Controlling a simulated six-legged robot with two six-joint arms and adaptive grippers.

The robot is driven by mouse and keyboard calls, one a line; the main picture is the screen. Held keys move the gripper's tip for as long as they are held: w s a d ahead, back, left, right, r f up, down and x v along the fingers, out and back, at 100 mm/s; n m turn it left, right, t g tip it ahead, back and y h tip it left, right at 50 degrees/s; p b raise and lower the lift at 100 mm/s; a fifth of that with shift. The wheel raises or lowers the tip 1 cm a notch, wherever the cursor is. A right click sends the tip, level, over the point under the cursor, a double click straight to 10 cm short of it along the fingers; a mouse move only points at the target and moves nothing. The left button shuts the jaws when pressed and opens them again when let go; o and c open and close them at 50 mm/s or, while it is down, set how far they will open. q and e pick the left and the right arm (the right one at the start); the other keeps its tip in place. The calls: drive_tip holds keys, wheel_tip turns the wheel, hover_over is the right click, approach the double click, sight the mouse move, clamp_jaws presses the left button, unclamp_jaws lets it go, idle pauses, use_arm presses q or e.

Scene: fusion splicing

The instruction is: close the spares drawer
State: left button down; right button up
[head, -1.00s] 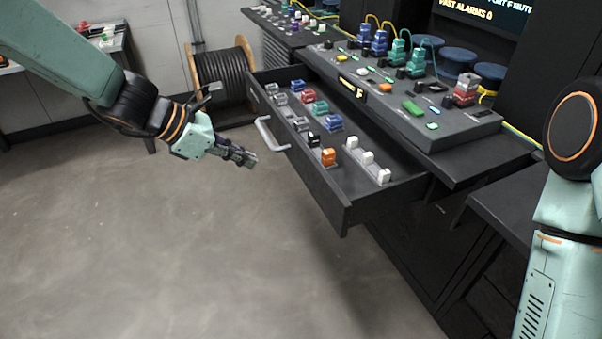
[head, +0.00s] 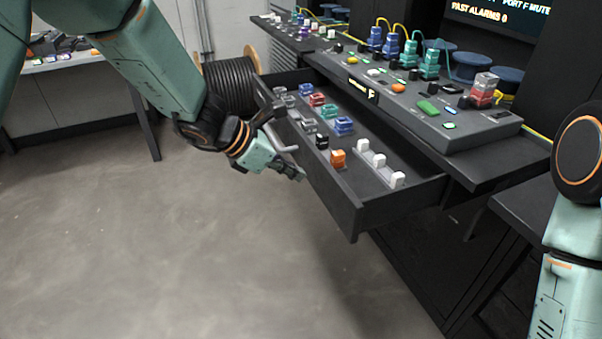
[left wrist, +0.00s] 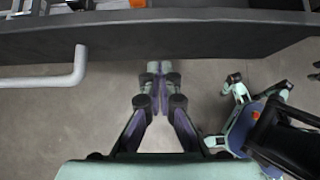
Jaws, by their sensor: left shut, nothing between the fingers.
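The spares drawer (head: 343,201) stands pulled out under the bench in the head view, with several small coloured and white parts inside. Its pale bar handle (head: 279,140) is on the front face, partly hidden by my left gripper. My left gripper (head: 300,174) is shut and empty, just in front of the drawer's front, to the right of the handle. In the left wrist view the shut fingertips (left wrist: 160,68) are close below the dark drawer front (left wrist: 200,40), with the handle (left wrist: 65,80) to their left. I cannot tell whether they touch the front. My right gripper is out of view.
A console (head: 420,100) with coloured connectors sits on the bench above the drawer. A cable spool (head: 229,85) stands on the floor behind my left arm. The floor (head: 180,260) in front of the drawer is clear.

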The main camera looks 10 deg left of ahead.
use_arm(q)
drive_tip(key=shift+w+d, duration=0.55)
drive_tip(key=shift+d, duration=0.2)
